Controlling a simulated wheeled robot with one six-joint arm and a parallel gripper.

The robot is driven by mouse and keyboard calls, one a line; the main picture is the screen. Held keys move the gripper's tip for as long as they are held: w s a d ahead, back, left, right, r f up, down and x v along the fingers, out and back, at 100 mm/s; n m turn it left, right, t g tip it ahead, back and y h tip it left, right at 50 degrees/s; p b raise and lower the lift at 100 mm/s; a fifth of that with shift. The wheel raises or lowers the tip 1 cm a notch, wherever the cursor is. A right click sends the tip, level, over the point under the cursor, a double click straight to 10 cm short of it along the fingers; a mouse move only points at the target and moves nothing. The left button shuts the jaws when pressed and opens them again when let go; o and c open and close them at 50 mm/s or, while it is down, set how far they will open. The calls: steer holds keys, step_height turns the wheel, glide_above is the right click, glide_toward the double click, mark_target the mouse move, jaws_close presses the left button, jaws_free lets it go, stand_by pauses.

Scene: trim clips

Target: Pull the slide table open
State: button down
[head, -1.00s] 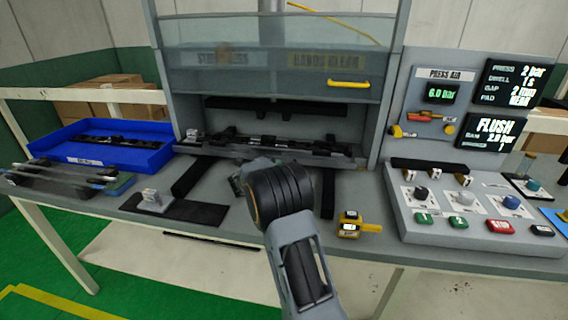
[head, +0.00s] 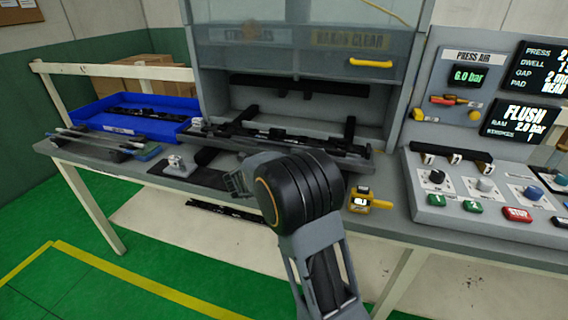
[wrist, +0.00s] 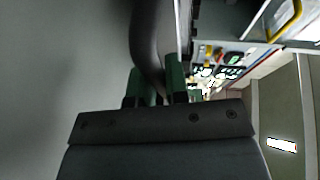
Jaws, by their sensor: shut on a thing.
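The slide table (head: 205,132) is a dark, wide tray carrying black trim parts under the press hood. It stands forward of the hood's back wall, with dark rails (head: 240,121) bare behind it. My gripper (wrist: 155,88) has two green fingers, one on each side of a dark grey curved bar (wrist: 147,45), which looks like the table's handle. The fingers are shut on it. In the head view, my arm's black wrist joint hides most of the handle and the middle of the table's front edge.
A blue bin (head: 120,127) stands at the bench's left. A small grey block (head: 178,166) sits on a dark mat left of my gripper. A yellow device (head: 362,200) and the button panel (head: 470,203) lie right. The green floor in front is clear.

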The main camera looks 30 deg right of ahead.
steer(key=c, duration=1.1)
jaws_free()
steer(key=shift+a, duration=0.1)
steer(key=v, duration=1.3)
steer(key=shift+s+a+r, duration=0.1)
steer(key=shift+s+a, duration=0.05)
steer(key=shift+a, duration=0.1)
